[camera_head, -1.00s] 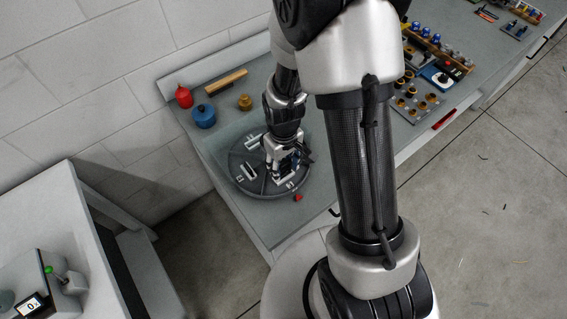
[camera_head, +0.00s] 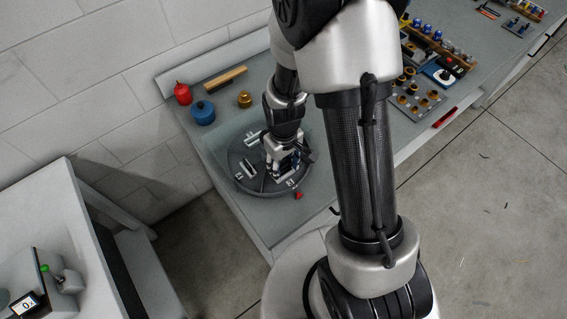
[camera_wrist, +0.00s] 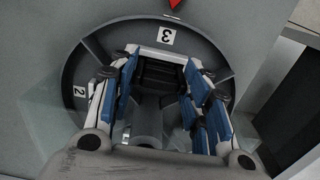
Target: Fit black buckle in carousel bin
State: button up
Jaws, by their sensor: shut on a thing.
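The black buckle (camera_wrist: 160,73) is between the blue-padded fingers of my gripper (camera_wrist: 160,84) in the wrist view. My gripper is shut on it, over the bin marked 3 on the round grey carousel (camera_wrist: 246,82). I cannot tell whether the buckle touches the bin floor. In the head view my gripper (camera_head: 284,170) is low over the front right part of the carousel (camera_head: 238,184), and the buckle cannot be made out there. A grey rounded piece (camera_wrist: 146,122) shows between the fingers, nearer the palm.
A red pointer (camera_head: 298,195) sits at the carousel's front edge. A red container (camera_head: 183,94), a blue container (camera_head: 203,113) and a brass-coloured part (camera_head: 245,99) stand behind it. Racks of small parts (camera_head: 419,97) occupy the bench's right side.

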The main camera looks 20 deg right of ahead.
jog(key=shift+f, duration=0.25)
jog(key=o, duration=0.9)
jog(key=shift+r, duration=0.15)
notch_tip(320, 180, up, 12)
jog(key=shift+f, duration=0.1)
jog(key=s+r+m+t, duration=0.1)
jog(key=s+r, duration=0.4)
jog(key=s+r+m+t, duration=0.1)
jog(key=s+r+t, duration=0.1)
jog(key=s+r, duration=0.3)
jog(key=s+r+m+t, duration=0.1)
jog(key=s+r, duration=0.4)
jog(key=r, duration=0.2)
jog(key=shift+r+m+t, duration=0.2)
jog(key=shift+m+t, duration=0.1)
